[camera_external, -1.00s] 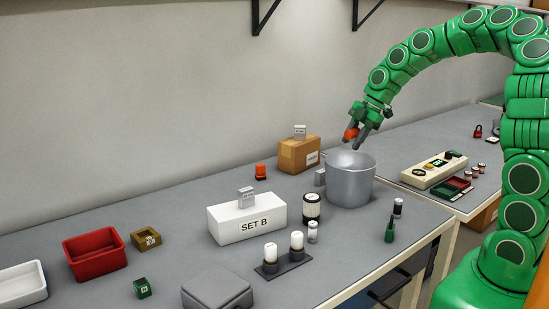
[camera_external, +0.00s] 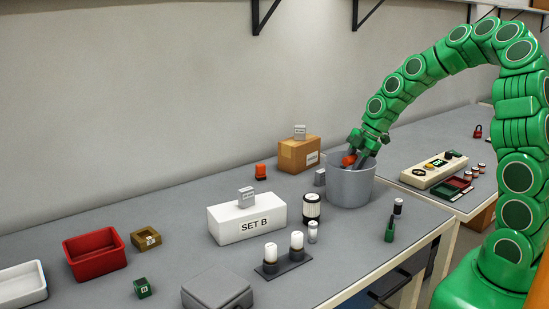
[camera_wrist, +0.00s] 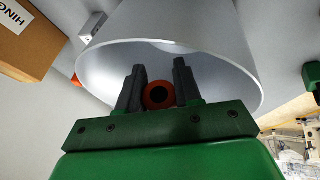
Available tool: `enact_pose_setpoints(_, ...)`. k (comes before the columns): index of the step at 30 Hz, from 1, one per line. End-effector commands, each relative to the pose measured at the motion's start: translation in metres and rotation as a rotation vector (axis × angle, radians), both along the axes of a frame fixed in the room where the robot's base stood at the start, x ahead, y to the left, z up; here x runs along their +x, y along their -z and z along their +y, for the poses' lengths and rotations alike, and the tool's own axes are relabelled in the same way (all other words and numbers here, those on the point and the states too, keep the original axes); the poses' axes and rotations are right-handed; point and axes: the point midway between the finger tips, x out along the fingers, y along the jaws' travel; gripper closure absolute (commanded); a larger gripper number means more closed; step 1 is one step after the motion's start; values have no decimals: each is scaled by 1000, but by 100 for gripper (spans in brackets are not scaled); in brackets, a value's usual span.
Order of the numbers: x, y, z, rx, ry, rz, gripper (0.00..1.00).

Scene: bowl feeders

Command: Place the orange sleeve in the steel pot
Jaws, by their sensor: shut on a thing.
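The steel pot (camera_external: 349,186) stands upright on the grey bench near its right end. My gripper (camera_external: 355,162) points down at the pot's mouth, with its fingertips at or just inside the rim. It is shut on the orange sleeve (camera_external: 349,160), which shows between the fingers. The pot's rim and inner wall (camera_wrist: 110,70) surround the fingertips there. The pot's floor cannot be made out clearly.
A cardboard box (camera_external: 298,155) and a small grey block (camera_external: 320,177) stand left of the pot. A black-and-white jar (camera_external: 311,207) is in front of it on the left.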

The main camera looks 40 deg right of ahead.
Motion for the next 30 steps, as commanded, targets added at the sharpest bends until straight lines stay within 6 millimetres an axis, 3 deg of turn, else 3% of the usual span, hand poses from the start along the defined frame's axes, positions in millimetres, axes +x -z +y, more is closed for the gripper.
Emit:
enact_pose_setpoints(11,0,6,0,0,1,0,94)
enact_pose_setpoints(12,0,6,0,0,1,0,65)
enact_pose_setpoints(18,0,6,0,0,1,-1,36)
enact_pose_setpoints(30,0,5,0,0,1,0,36)
